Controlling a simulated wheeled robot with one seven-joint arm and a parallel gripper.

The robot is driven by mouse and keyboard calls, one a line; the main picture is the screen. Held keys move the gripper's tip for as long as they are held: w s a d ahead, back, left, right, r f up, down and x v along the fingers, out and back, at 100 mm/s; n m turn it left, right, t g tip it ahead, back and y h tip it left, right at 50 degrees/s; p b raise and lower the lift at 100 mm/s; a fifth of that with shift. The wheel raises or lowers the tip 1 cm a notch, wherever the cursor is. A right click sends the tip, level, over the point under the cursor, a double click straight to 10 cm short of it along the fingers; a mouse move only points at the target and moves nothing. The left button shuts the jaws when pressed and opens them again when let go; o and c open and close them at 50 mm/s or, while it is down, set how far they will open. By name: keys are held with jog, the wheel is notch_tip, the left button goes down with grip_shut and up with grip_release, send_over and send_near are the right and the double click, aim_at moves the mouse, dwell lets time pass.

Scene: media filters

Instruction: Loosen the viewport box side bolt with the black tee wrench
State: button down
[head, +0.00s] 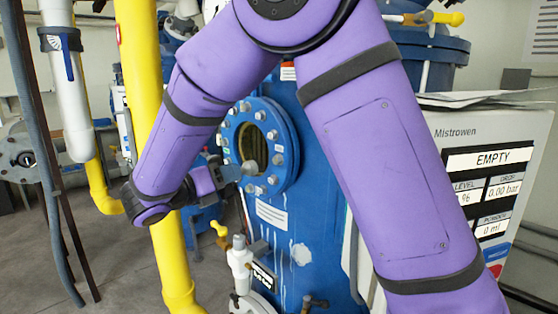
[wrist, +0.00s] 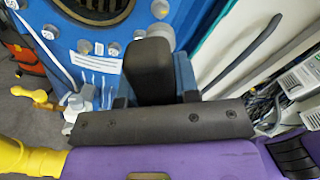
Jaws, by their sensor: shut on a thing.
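The viewport (head: 247,146) is a round glass in a blue flange ringed with several grey bolts, on the side of a blue vessel. Part of the flange also shows at the top of the wrist view (wrist: 95,12). My gripper (head: 236,172) is at the lower left of the flange, close in front of it. It is shut on a thick black piece, which I take for the tee wrench (wrist: 150,68), standing up between the fingers in the wrist view. The wrench's far end is hidden there, so I cannot tell whether it touches a bolt.
A yellow pipe (head: 146,120) stands left of the vessel, behind my forearm. A white valve fitting with a gauge (head: 240,262) is below the viewport. A white cabinet marked EMPTY (head: 490,158) is at the right.

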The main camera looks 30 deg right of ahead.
jog(key=v, duration=0.8)
dwell(0.4)
jog(key=shift+a, duration=0.15)
